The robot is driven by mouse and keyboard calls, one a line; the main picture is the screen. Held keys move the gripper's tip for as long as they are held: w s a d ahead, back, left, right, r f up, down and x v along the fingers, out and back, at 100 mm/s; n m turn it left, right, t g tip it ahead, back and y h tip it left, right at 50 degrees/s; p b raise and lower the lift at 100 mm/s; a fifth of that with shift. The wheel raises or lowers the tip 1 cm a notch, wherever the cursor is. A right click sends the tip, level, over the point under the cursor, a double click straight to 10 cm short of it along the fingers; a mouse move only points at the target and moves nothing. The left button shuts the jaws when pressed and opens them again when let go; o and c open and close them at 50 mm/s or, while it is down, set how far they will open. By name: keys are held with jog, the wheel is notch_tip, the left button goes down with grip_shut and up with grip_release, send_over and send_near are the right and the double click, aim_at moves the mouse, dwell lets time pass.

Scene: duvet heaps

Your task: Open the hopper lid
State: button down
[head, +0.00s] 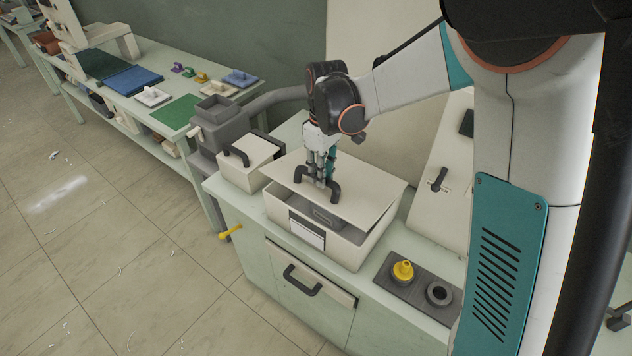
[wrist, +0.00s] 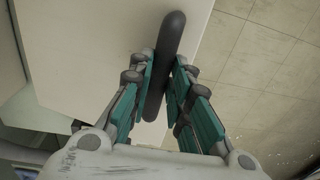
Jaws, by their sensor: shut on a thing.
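The hopper lid (head: 365,187) is a flat cream panel with a black bar handle (head: 334,192) near its front edge. It sits tilted on the cream hopper box (head: 345,249), its front edge raised, and a gap shows a grey part inside. My gripper (head: 321,178) is above the lid with its fingers shut on the handle. In the wrist view, the teal finger pads of my gripper (wrist: 165,88) lie on both sides of the dark handle (wrist: 169,45). The lid (wrist: 85,50) fills the upper left there.
A smaller cream box (head: 250,160) with a black handle stands left of the hopper. A yellow lever (head: 230,233) sticks out from the cabinet's left side. A yellow knob (head: 403,270) sits on a grey plate at the front right. The floor (head: 110,230) at left is mostly open.

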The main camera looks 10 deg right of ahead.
jog(key=w+d+r+p, duration=0.4)
jog(key=w+d+r, duration=0.35)
jog(key=r, duration=0.35)
jog(key=w+d+r+p, duration=0.1)
jog(key=w+d+p, duration=0.1)
jog(key=w+d, duration=0.9)
jog(key=shift+w+d+r+p, duration=0.3)
jog(key=shift+w+d+r, duration=0.05)
jog(key=shift+w+d, duration=0.05)
jog(key=c, duration=1.5)
grip_release()
jog(key=shift+a, duration=0.1)
jog(key=shift+r, duration=0.1)
jog(key=r, duration=1.2)
jog(key=shift+w+d, duration=0.3)
jog(key=shift+w, duration=0.05)
